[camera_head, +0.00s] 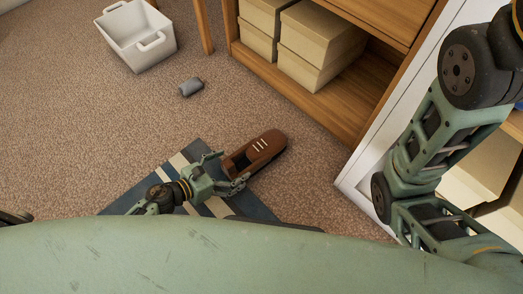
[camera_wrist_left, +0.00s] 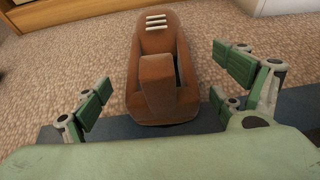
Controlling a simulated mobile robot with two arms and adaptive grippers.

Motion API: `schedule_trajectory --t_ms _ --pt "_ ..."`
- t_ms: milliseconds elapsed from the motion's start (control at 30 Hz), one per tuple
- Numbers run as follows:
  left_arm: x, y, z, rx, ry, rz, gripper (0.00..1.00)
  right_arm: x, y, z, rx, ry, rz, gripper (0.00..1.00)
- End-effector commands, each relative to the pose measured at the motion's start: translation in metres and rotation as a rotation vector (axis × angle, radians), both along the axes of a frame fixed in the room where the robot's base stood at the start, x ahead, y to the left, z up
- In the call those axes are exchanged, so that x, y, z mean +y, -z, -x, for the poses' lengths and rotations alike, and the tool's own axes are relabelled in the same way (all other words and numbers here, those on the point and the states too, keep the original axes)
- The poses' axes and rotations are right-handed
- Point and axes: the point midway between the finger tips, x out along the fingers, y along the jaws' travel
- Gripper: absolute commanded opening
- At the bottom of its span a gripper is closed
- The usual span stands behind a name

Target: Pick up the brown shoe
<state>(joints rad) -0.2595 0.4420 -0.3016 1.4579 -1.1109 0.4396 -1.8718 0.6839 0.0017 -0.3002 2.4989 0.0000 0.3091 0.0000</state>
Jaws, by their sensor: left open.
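The brown shoe (camera_head: 262,148) has white lace bars and lies at the edge of a striped mat, partly on the carpet, in the head view. It also shows in the left wrist view (camera_wrist_left: 158,75), with its heel end nearest me and its toe pointing away. My left gripper (camera_head: 222,172) is open at the heel end of the shoe. In the left wrist view its fingers (camera_wrist_left: 163,85) stand apart on both sides of the heel, with gaps between them and the shoe. My right arm shows at the right of the head view, but its gripper is not visible.
The striped mat (camera_head: 185,160) lies under my left gripper. A grey cylinder (camera_head: 191,87) and a white basket (camera_head: 138,42) are on the carpet further off. A wooden shelf (camera_head: 330,97) with boxes (camera_head: 318,45) stands beyond the shoe. Carpet at left is clear.

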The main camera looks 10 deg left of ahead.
Motion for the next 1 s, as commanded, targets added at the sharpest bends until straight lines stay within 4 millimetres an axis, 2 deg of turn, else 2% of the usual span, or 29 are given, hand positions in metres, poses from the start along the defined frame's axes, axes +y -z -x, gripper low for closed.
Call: schedule_trajectory --t_ms 267,400,700,1000 --pt "-0.023 0.021 -0.028 -0.005 0.002 0.002 0.89 0.0 0.023 0.004 -0.01 0.0 0.0 0.87" --pt "-0.033 0.025 -0.039 -0.001 -0.001 0.003 0.89 0.0 0.027 0.004 -0.009 0.0 0.001 0.87" --pt "-0.036 0.024 -0.042 0.0 -0.001 0.003 0.88 0.0 0.027 0.004 -0.01 0.001 0.001 0.87" --pt "-0.036 0.024 -0.042 0.0 -0.001 0.003 0.62 0.0 0.027 0.004 -0.01 0.001 0.001 0.87"
